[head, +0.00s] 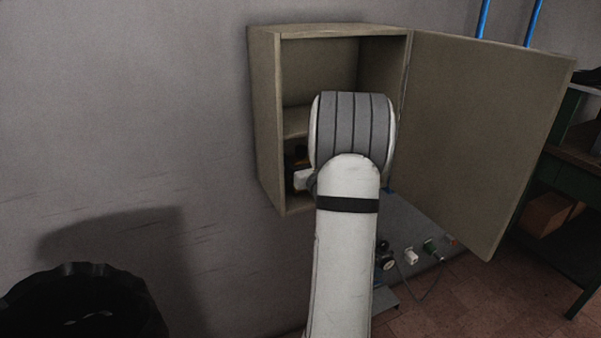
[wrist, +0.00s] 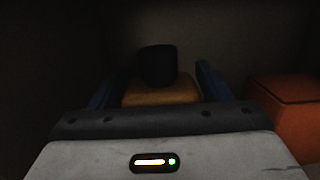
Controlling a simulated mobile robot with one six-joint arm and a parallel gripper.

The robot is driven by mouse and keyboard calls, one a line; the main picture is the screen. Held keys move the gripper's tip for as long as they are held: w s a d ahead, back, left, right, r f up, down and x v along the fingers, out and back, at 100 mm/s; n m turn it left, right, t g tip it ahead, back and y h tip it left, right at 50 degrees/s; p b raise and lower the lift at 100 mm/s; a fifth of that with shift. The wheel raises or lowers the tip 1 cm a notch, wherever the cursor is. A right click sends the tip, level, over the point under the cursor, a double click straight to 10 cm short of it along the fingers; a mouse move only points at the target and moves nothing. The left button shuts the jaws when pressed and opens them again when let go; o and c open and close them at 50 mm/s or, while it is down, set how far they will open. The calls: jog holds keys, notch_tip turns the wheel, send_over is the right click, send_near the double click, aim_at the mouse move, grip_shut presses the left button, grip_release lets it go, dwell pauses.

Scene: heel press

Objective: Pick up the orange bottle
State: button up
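The orange bottle (wrist: 162,92) shows in the wrist view, dim, with a yellow-orange body and a black cap (wrist: 158,65). It is straight ahead of my gripper (wrist: 158,88), whose two dark blue fingers are spread, one to each side of the bottle. Small dark gaps seem to show beside the body; I cannot tell whether a finger touches it. The bottle's lower part is hidden behind the gripper's body. In the head view my arm reaches into the open cabinet (head: 264,110) and hides most of the lower compartment and the gripper.
A red-orange box-like object (wrist: 284,118) stands close to the right of my gripper in the wrist view. The cabinet has a shelf (head: 297,122) and its door (head: 490,130) is swung open to the right. A black bin (head: 80,310) is at lower left.

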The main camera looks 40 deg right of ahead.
jog(key=c, duration=0.7)
jog(key=shift+r, duration=0.2)
